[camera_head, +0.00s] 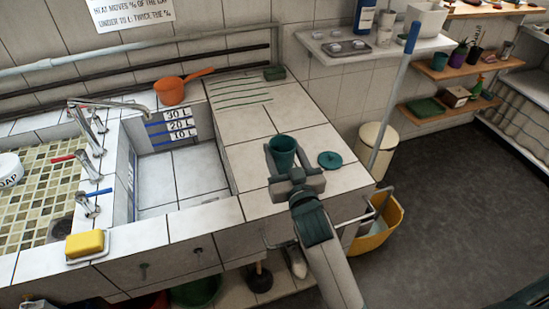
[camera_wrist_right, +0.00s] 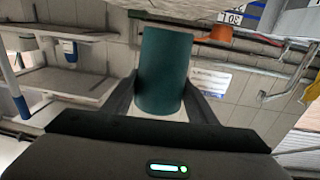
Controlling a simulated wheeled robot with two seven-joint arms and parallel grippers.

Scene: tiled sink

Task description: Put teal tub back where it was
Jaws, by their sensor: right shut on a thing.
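The teal tub (camera_head: 282,150) is upright at the tiled counter to the right of the basin, its open top showing in the head view. My right gripper (camera_head: 287,172) is shut on it from the front, with a finger on each side. The tub also fills the middle of the right wrist view (camera_wrist_right: 162,72), between the dark fingers. I cannot tell whether its base touches the tiles. A round teal lid (camera_head: 329,160) lies on the counter just right of the tub. My left gripper is not in view.
The tiled counter (camera_head: 248,125) behind the tub is clear up to a grooved area. The empty basin (camera_head: 185,175) is to the left, with an orange dipper (camera_head: 180,88) behind it. A blue-handled mop (camera_head: 395,95) and yellow bucket (camera_head: 378,225) stand off the right edge.

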